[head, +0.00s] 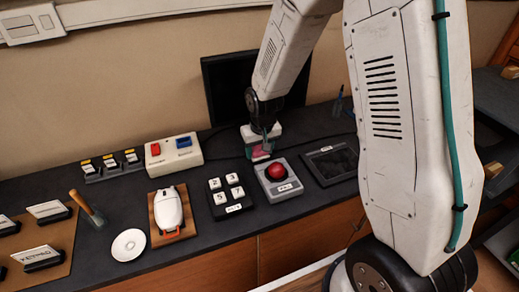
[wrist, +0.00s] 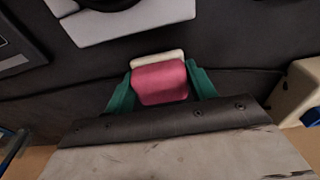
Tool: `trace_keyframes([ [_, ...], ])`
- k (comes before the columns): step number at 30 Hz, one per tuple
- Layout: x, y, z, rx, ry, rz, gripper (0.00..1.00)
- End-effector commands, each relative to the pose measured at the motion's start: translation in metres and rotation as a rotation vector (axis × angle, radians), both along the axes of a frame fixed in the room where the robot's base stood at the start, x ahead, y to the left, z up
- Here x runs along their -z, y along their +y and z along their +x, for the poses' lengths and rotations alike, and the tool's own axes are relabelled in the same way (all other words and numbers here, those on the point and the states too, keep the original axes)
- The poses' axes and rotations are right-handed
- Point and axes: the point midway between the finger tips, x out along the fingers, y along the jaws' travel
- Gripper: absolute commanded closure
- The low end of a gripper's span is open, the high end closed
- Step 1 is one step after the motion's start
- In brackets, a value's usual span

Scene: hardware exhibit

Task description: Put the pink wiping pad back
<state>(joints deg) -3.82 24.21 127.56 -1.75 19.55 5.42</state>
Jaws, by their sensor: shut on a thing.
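The pink wiping pad (wrist: 160,83) sits between the two green fingers of my gripper (wrist: 161,88) in the wrist view. A cream strip runs along the pad's far edge. In the head view my gripper (head: 262,143) is low over the back of the dark counter, behind the red-button box, with a bit of the pink pad (head: 260,153) showing. The gripper is shut on the pad. I cannot tell whether the pad touches the counter.
The red-button box (head: 278,178) stands just in front of my gripper. A dark framed panel (head: 331,163) is to its right, a number keypad (head: 230,194) to its front left, and a cream box with red and blue buttons (head: 173,151) to its left. A dark screen (head: 232,85) stands behind.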

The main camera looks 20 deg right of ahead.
Motion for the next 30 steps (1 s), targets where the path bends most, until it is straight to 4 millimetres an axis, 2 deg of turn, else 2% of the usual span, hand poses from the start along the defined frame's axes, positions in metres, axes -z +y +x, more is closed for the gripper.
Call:
trace_keyframes([
  [9,0.005,0.000,0.000,0.000,0.001,0.000,0.69],
  [10,0.004,0.000,0.000,0.000,0.001,0.000,0.36],
  [12,0.004,0.000,0.000,0.000,0.001,0.000,0.23],
  [25,0.005,0.000,-0.001,0.000,0.004,0.000,0.23],
  [30,-0.010,0.000,-0.002,-0.001,0.001,0.000,0.23],
])
